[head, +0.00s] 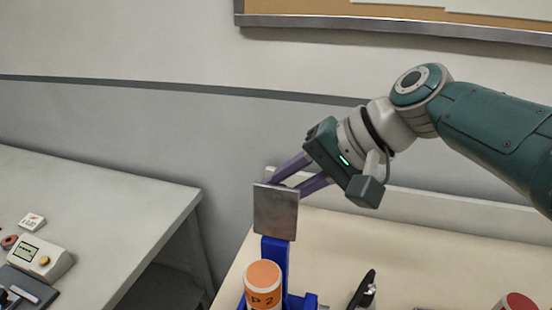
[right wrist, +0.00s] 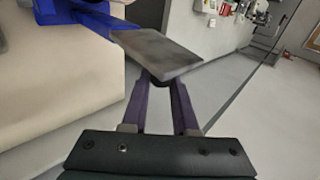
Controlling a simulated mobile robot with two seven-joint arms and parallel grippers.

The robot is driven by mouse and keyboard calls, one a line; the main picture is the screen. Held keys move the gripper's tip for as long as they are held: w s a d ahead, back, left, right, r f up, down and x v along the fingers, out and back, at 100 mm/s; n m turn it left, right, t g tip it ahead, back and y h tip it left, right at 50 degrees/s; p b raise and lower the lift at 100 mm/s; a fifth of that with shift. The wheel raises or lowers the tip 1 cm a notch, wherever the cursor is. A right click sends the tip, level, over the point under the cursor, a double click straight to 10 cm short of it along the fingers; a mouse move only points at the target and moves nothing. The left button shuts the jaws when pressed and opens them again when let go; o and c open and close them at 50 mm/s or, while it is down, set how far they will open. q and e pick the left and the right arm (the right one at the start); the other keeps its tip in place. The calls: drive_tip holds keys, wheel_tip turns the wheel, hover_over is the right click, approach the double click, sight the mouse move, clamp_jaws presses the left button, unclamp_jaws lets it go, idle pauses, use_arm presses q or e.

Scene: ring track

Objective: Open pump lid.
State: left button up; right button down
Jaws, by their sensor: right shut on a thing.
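The pump shows as a blue frame (head: 274,262) on the right-hand table, and its top shows in the right wrist view (right wrist: 85,12). A square grey metal plate, which looks like the pump lid (head: 275,212), stands upright at the top of the frame. It also shows in the right wrist view (right wrist: 160,52). My right gripper (head: 281,181) reaches in from the right behind the plate's upper edge. Its purple fingers are shut at the plate's edge, around a dark part (right wrist: 160,80) there; the plate partly hides the fingertips. My left gripper is not in view.
An orange-topped cylinder marked "P 2" (head: 264,282) stands in front of the blue frame. A black-handled object (head: 363,290) and a red-topped item (head: 519,302) are to its right. A separate left table (head: 120,205) holds a small device (head: 42,258); a gap divides the tables.

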drive_tip(key=shift+s+d+f, duration=0.15)
drive_tip(key=shift+f, duration=0.2)
drive_tip(key=c, duration=0.7)
unclamp_jaws()
drive_tip(key=shift+o, duration=0.2)
drive_tip(key=shift+r, duration=0.35)
drive_tip(key=p+v, duration=0.2)
drive_tip(key=v, duration=0.7)
drive_tip(key=shift+d+r+p, duration=0.15)
drive_tip(key=shift+d+p, duration=0.1)
drive_tip(key=shift+p, duration=0.1)
drive_tip(key=shift+s, duration=0.1)
